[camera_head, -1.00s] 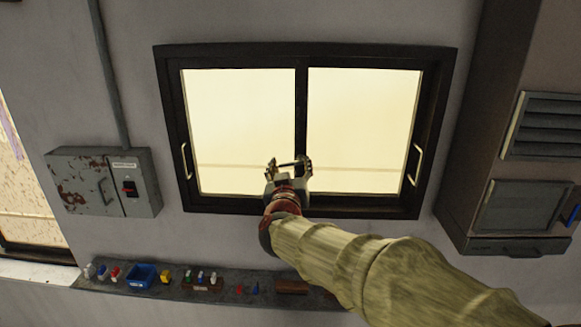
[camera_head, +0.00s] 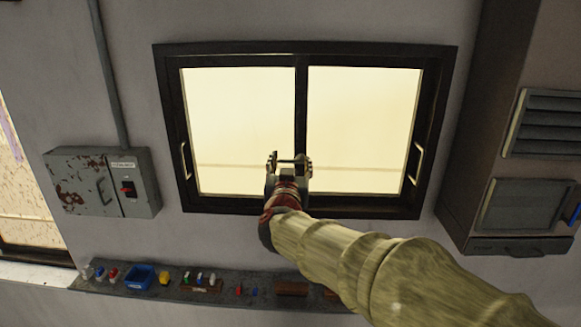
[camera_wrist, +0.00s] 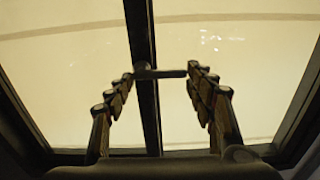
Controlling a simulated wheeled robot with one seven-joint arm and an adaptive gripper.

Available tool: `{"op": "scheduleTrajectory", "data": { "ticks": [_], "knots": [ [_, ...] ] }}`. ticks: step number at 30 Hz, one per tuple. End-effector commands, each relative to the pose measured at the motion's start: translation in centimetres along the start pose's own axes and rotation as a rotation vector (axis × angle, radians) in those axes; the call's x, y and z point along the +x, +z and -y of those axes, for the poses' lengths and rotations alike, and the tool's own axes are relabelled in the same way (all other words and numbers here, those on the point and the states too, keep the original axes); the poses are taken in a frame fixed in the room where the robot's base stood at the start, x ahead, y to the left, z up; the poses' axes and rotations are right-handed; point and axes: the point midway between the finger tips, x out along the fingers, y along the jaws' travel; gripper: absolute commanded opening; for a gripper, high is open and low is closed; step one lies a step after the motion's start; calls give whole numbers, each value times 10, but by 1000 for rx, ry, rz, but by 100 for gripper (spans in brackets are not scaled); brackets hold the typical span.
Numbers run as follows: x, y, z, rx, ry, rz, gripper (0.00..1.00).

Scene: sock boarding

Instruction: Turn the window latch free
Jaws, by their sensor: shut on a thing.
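The window latch (camera_wrist: 160,73) is a short dark bar at the window's middle post. In the wrist view it lies level, across the post, with one end at each of my fingertips. It also shows as a thin dark bar in the head view (camera_head: 290,161). My gripper (camera_wrist: 161,76) is shut on the latch, one finger at each end. In the head view my gripper (camera_head: 289,160) is in front of the lower middle of the window (camera_head: 240,125). The latch's base is hard to make out against the dark post.
The window's dark frame carries a pale handle at the left (camera_head: 185,160) and another at the right (camera_head: 415,163). A rusty switch box (camera_head: 85,185) is on the wall at left, a grey cabinet (camera_head: 505,150) at right. Below, a narrow shelf (camera_head: 215,284) holds small items.

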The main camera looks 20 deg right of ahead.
Motion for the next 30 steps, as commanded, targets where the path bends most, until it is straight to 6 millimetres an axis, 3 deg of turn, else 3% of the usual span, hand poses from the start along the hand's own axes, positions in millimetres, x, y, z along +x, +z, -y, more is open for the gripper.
{"op": "scheduleTrajectory", "data": {
  "ticks": [4,5,14,25,30],
  "knots": [
    [0,0,0,1,0,0,29],
    [0,0,0,1,0,0,55],
    [0,0,0,0,0,0,72],
    [-3,-1,0,-1,0,0,73],
    [-23,-1,1,0,-2,-1,73]
  ]
}}
